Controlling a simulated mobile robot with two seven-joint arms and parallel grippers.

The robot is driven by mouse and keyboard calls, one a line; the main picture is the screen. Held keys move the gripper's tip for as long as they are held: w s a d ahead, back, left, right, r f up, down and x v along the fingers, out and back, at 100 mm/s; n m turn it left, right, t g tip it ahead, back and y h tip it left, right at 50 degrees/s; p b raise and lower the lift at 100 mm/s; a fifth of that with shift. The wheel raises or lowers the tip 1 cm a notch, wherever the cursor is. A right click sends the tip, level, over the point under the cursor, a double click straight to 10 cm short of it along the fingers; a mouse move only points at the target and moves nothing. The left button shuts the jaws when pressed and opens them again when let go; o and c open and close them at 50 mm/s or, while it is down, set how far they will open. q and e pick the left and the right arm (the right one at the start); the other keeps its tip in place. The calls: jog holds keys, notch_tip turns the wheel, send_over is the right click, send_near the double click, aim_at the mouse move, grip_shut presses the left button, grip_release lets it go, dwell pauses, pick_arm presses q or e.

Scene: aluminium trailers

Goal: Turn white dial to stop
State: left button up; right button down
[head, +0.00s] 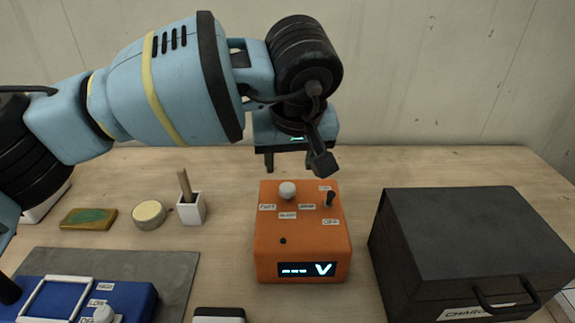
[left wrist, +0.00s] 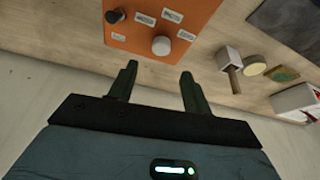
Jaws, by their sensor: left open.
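A white dial (head: 287,190) sits on the top of an orange box (head: 274,222), near its back edge. The box's front display is lit with a large tick-like mark. The dial also shows in the left wrist view (left wrist: 161,45), just beyond the fingertips. My left gripper (head: 288,163) is open and empty, behind and above the dial, partly hidden by its arm. In the left wrist view its fingers (left wrist: 157,76) are apart, with the dial roughly in line with the gap and not between them. My right gripper is not in view.
A black toggle (head: 329,199) stands right of the dial. A dark case (head: 475,225) is at the right. A blue box (head: 135,295) with another white knob (head: 104,314) is front left. A yellow-green block (head: 88,219), round tin (head: 149,215) and white holder (head: 191,209) are at left.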

aim_at(287, 187)
pick_arm(q)
jog(key=x, duration=0.5)
jog(key=shift+s+f, duration=0.15)
jog(key=shift+f, duration=0.35)
jog(key=shift+w+f, duration=0.25)
jog(key=shift+f, duration=0.3)
jog(key=shift+w+f, duration=0.1)
jog(key=shift+f, duration=0.05)
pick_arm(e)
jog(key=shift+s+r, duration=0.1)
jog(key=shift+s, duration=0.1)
pick_arm(q)
jog(key=shift+c, duration=0.2)
jog(key=c, duration=0.9)
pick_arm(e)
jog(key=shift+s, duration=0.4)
